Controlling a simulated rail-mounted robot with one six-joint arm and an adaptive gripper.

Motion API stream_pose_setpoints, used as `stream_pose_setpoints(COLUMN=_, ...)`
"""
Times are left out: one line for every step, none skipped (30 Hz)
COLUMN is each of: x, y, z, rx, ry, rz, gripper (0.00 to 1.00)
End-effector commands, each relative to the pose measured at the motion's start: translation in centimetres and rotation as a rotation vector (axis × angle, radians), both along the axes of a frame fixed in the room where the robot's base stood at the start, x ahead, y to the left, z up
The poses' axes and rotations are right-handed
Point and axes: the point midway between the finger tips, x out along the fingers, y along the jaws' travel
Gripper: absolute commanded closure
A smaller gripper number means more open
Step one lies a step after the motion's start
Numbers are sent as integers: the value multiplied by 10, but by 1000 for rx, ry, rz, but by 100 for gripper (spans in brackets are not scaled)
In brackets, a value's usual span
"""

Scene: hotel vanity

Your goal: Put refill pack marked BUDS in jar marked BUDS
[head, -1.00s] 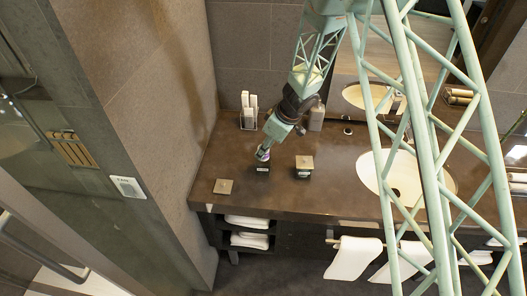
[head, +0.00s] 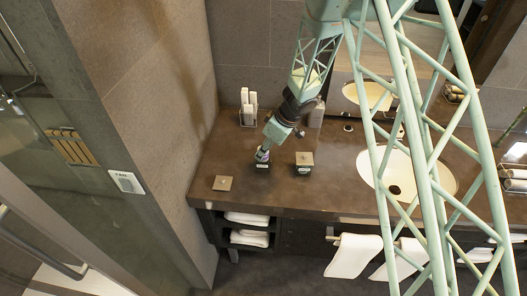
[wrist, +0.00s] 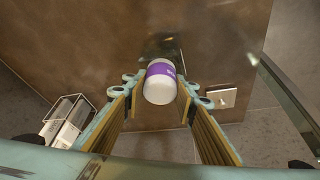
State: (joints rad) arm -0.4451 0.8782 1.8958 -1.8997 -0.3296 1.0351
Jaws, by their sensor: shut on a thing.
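My gripper (wrist: 157,88) is shut on the refill pack (wrist: 159,86), a white rounded pack with a purple band. The print on the band is too small to read. In the wrist view a dark open jar (wrist: 163,46) lies just beyond the pack. In the head view my gripper (head: 263,150) is over this dark jar (head: 262,166), which has a small pale label I cannot read. I cannot tell whether the pack's end is inside the jar's mouth. A square lid (head: 222,183) lies on the counter to the left; it also shows in the wrist view (wrist: 222,97).
A second jar (head: 303,163) with a square lid on stands close to the right. A holder with white rolls (head: 248,108) and a grey dispenser (head: 316,114) stand behind. The sink (head: 405,178) is further right. The counter (head: 260,195) in front is clear.

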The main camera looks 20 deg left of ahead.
Motion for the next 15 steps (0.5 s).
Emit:
stream_pose_setpoints(x=-9, y=-5, z=-18, rx=-12, ry=17, rz=2, gripper=82)
stream_pose_setpoints(x=-9, y=-5, z=-19, rx=-12, ry=17, rz=2, gripper=83)
stream_pose_setpoints(x=-10, y=-5, z=-20, rx=-13, ry=17, rz=2, gripper=83)
stream_pose_setpoints(x=-10, y=-5, z=-21, rx=-13, ry=17, rz=2, gripper=83)
stream_pose_setpoints(x=-10, y=-5, z=-22, rx=-13, ry=18, rz=2, gripper=83)
stream_pose_setpoints(x=-10, y=-6, z=-22, rx=-14, ry=19, rz=2, gripper=82)
stream_pose_setpoints(x=-11, y=-6, z=-23, rx=-14, ry=19, rz=2, gripper=82)
stream_pose_setpoints(x=-11, y=-6, z=-23, rx=-14, ry=19, rz=2, gripper=83)
stream_pose_setpoints(x=-11, y=-6, z=-23, rx=-15, ry=19, rz=2, gripper=84)
stream_pose_setpoints(x=-11, y=-6, z=-23, rx=-15, ry=18, rz=3, gripper=84)
stream_pose_setpoints(x=-11, y=-6, z=-24, rx=-15, ry=18, rz=3, gripper=86)
stream_pose_setpoints(x=-11, y=-6, z=-24, rx=-15, ry=18, rz=3, gripper=85)
stream_pose_setpoints(x=-11, y=-6, z=-24, rx=-15, ry=18, rz=3, gripper=85)
stream_pose_setpoints(x=-11, y=-6, z=-24, rx=-15, ry=18, rz=3, gripper=85)
stream_pose_setpoints(x=-11, y=-6, z=-24, rx=-15, ry=18, rz=3, gripper=85)
